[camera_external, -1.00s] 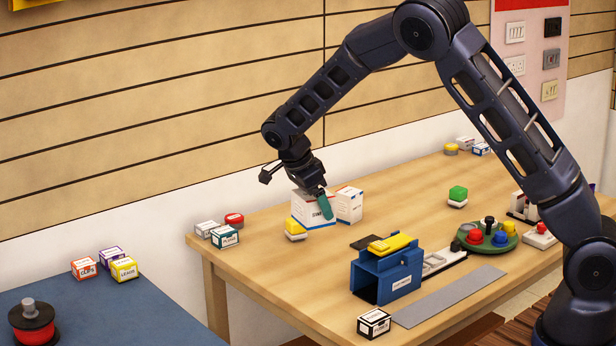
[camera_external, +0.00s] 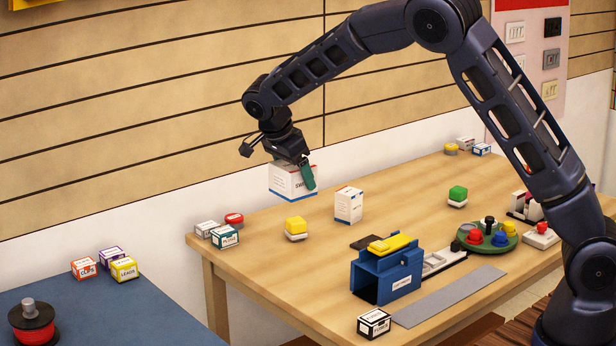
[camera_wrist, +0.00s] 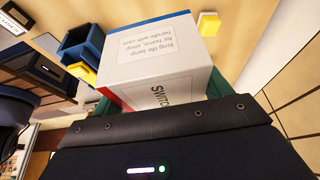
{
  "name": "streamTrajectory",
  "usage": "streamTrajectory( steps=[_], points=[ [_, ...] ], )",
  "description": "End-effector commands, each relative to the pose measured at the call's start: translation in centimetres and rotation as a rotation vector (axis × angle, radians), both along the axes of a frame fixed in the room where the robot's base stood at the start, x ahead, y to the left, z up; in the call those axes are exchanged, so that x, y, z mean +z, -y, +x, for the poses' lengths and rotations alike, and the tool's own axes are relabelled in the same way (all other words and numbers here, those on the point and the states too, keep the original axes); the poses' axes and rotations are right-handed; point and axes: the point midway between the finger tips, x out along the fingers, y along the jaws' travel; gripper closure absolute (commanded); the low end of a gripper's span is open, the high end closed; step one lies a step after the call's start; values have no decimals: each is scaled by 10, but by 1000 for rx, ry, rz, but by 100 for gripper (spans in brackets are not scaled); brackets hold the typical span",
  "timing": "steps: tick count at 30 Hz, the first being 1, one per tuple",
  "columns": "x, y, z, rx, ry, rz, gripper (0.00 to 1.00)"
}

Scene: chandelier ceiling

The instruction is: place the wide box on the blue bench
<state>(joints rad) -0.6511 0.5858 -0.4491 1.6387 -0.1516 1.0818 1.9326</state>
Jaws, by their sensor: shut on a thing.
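The wide box (camera_external: 288,180) is white with a blue lower edge and dark lettering. My gripper (camera_external: 308,172) is shut on it and holds it in the air above the wooden table, near its back edge.
Small boxes (camera_external: 112,266) stand at the blue bench's back, and a red spool (camera_external: 32,325) at its left. On the wooden table (camera_external: 260,260) are a narrower white box (camera_external: 349,205), a yellow-topped block (camera_external: 296,228), and small boxes with a red button (camera_external: 234,219) at the left end.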

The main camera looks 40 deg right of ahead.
Motion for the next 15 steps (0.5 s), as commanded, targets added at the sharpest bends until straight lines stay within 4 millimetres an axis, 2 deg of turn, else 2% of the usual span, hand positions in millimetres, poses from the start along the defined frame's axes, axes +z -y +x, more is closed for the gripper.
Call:
streamTrajectory(
  steps=[1, 6, 15],
  points=[
    [-1, -23, 5, 79, 1, -1, 48],
    [-2, -96, 20, 368, 2, 0, 48],
    [-2, -227, 27, 863, 2, 0, 48]
  ],
)
